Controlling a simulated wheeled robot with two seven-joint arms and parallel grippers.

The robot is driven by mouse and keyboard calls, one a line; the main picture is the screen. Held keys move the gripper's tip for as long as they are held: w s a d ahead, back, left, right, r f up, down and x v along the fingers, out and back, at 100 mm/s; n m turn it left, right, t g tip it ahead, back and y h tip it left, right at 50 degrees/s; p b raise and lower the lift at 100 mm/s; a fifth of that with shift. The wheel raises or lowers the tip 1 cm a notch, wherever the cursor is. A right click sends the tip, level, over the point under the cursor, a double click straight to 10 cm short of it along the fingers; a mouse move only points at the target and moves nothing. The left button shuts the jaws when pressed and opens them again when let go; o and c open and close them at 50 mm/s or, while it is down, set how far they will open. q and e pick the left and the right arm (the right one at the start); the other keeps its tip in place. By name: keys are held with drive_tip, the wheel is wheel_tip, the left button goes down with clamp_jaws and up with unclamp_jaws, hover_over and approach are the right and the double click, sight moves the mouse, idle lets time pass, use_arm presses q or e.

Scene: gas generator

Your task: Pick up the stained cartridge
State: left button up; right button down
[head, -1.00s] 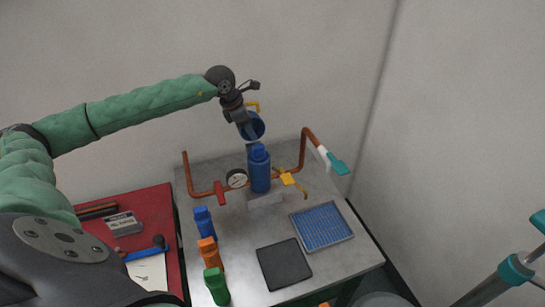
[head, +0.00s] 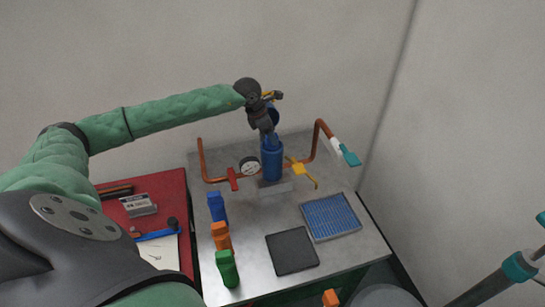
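A blue upright cylinder (head: 272,160) stands on a block at the back of the grey bench, on the copper pipe line. No stain can be made out on anything, so I cannot tell which thing is the stained cartridge. My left gripper (head: 270,134) points down just above the cylinder's top, which it partly hides. Its fingers are small and dark, and whether they touch anything is unclear. A blue round part (head: 274,116), perhaps an open lid, shows behind the gripper near a yellow handle (head: 268,94).
Blue (head: 216,207), orange (head: 221,236) and green (head: 227,269) containers line the bench's left side. A dark pad (head: 292,251) and a blue-grid tray (head: 331,217) lie at front right. A gauge (head: 250,166), red valve (head: 233,179) and yellow valve (head: 301,169) flank the cylinder.

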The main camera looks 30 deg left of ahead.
use_arm(q)
drive_tip(key=shift+s+a+r, duration=0.1)
drive_tip(key=shift+s, duration=0.05)
clamp_jaws()
drive_tip(key=shift+r, duration=0.1)
